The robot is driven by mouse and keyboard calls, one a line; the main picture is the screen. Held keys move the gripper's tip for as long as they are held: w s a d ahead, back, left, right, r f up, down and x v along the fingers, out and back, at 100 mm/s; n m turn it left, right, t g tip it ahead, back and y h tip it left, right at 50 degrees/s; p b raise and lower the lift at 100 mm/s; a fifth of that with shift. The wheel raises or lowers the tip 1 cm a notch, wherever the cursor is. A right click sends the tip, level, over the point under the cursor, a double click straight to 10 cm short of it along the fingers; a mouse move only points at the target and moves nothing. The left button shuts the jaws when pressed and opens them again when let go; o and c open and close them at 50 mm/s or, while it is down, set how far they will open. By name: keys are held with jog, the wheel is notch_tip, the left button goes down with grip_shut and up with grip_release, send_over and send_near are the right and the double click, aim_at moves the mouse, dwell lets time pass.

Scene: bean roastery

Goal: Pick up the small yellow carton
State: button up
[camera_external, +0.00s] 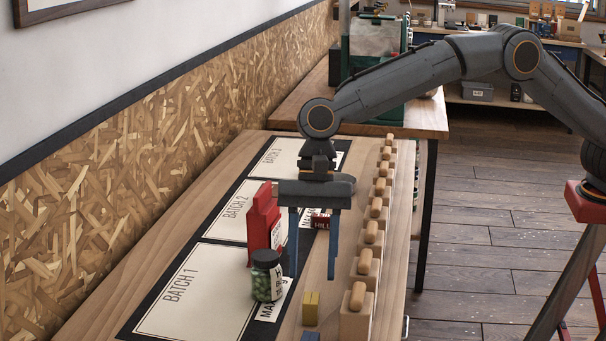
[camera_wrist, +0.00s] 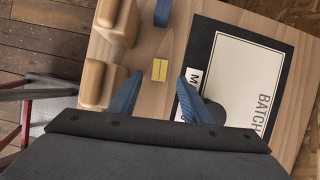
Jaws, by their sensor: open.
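The small yellow carton (camera_external: 311,308) stands on the wooden table, right of the Batch 1 mat and left of the row of wooden blocks. It also shows in the wrist view (camera_wrist: 159,70), lying beyond and between my fingertips. My gripper (camera_external: 313,275) points down with its two blue fingers spread wide. It is empty and above the table, on the far side of the carton in the external view. In the wrist view the fingers (camera_wrist: 155,85) sit either side of the carton's line, not touching it.
A green-filled jar (camera_external: 266,277) and a red bag (camera_external: 264,222) stand on the mats close left of my gripper. A small dark red box (camera_external: 320,219) lies behind the fingers. A blue block (camera_external: 311,336) is near the carton. Wooden blocks with rounded tops (camera_external: 357,297) line the right edge.

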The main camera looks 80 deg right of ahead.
aim_at(311, 297)
jog(key=shift+p+x, duration=1)
jog(key=shift+x, duration=2.55)
grip_shut()
